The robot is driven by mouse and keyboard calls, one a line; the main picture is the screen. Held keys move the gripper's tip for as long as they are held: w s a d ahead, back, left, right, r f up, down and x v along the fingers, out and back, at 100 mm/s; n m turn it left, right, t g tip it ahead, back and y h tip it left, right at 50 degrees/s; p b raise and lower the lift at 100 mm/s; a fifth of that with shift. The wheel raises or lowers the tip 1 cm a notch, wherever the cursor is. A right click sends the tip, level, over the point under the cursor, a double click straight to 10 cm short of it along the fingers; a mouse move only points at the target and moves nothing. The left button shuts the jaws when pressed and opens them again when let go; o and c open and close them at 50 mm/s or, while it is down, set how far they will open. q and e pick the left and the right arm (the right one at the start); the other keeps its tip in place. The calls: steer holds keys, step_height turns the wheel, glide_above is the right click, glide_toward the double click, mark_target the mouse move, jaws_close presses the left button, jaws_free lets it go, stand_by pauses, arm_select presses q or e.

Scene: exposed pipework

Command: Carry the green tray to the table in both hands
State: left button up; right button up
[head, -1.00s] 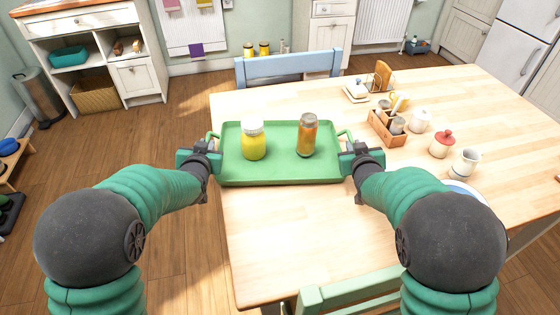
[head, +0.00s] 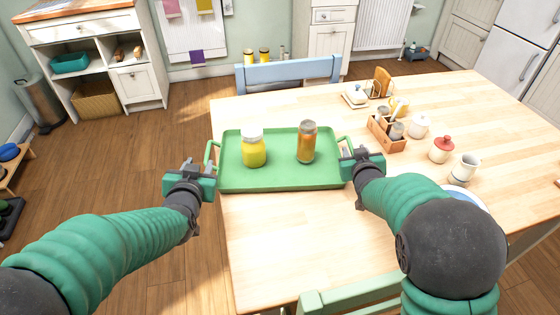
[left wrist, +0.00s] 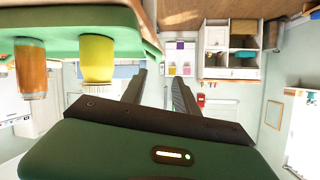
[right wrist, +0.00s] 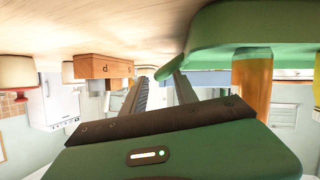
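The green tray (head: 285,182) rests flat on the near left part of the wooden table. A yellow jar with a white lid (head: 254,149) and an orange-brown jar (head: 306,143) stand upright on it. My left gripper (head: 188,166) is open and empty, just left of the tray's left handle (head: 210,156) and apart from it. In the left wrist view its fingers (left wrist: 158,88) are spread, with the tray beside them. My right gripper (head: 361,153) is at the tray's right handle (head: 345,141). In the right wrist view its fingers (right wrist: 158,88) are spread, close to the green handle; contact is unclear.
The table (head: 300,240) is clear in front of the tray. A wooden caddy (head: 385,134), a red-lidded pot (head: 441,150), a white mug (head: 466,167) and a plate stand to the right. A blue chair (head: 288,73) is behind, a green chair (head: 350,295) in front.

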steer(key=v, duration=1.1)
steer(key=shift+s, duration=0.4)
steer(key=shift+r, duration=0.1)
